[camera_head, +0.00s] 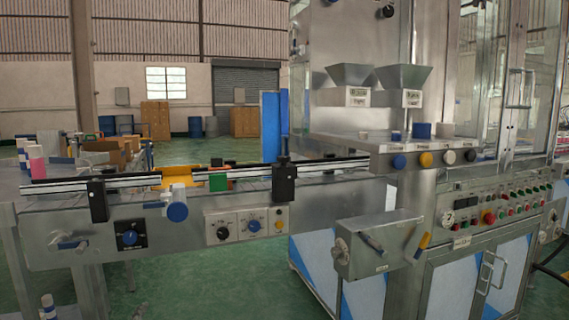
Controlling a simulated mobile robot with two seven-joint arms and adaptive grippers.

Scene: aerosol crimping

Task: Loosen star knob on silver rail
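The silver rail (130,183) runs along the conveyor from the left to the machine at the centre right. A black clamp block (97,200) sits on it at the left and a taller black block (284,182) at the right. A blue round knob (177,211) on a short metal shaft sticks out of the conveyor's front just below the rail. I cannot tell which of these is the star knob; no star shape is clear at this size. Neither of my grippers is in view.
The conveyor front carries a black panel with a blue dial (129,236) and a white dial panel (238,225). A metal box with levers (380,246) juts out at the centre right. Blue, orange and dark knobs (425,160) line the machine above. Green floor (190,285) is open in front.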

